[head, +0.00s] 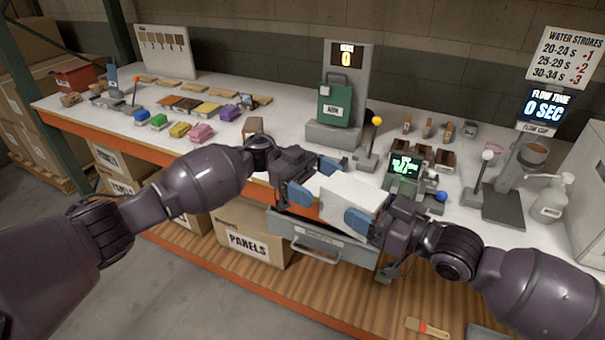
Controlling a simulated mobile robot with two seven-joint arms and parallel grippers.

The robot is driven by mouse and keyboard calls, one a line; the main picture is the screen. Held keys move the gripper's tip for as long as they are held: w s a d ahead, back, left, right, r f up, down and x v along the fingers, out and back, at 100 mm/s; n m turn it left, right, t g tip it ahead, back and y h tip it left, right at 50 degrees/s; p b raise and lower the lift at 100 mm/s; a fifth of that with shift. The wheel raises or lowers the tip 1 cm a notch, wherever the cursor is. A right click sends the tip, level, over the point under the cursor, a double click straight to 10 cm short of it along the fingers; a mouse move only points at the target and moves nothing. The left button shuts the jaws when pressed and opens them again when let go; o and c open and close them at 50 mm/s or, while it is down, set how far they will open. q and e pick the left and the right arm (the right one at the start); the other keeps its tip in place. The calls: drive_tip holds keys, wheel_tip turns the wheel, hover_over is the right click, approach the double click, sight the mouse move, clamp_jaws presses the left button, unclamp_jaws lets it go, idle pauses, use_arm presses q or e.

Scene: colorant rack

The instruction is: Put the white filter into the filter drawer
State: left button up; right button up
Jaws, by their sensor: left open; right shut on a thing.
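The white filter (350,200) is a pale, thick rectangular block, held tilted in front of the bench edge. My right gripper (367,200) is shut on it from the right, with blue fingers on its near and far sides. My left gripper (313,181) is open at the filter's left end, with its blue fingers spread; whether they touch it I cannot tell. A grey drawer (289,231) with a bar handle and a small label is below the filter, under the bench edge. The filter and grippers hide its top, so I cannot tell how far it stands open.
The bench (300,150) holds a green canister (337,103) on a grey stand, a yellow-knobbed lever (372,140), a small green-lit display (405,167) and several coloured blocks. A cardboard panels box (248,240) is on the lower shelf. A brush (428,327) lies at the lower right.

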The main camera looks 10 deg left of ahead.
sight(343, 195)
use_arm(q)
drive_tip(key=shift+x, duration=2.95)
drive_tip(key=shift+a, duration=0.1)
drive_tip(key=shift+c, duration=0.2)
drive_tip(key=c, duration=1)
drive_tip(key=shift+o, duration=0.2)
use_arm(e)
drive_tip(key=o, duration=1)
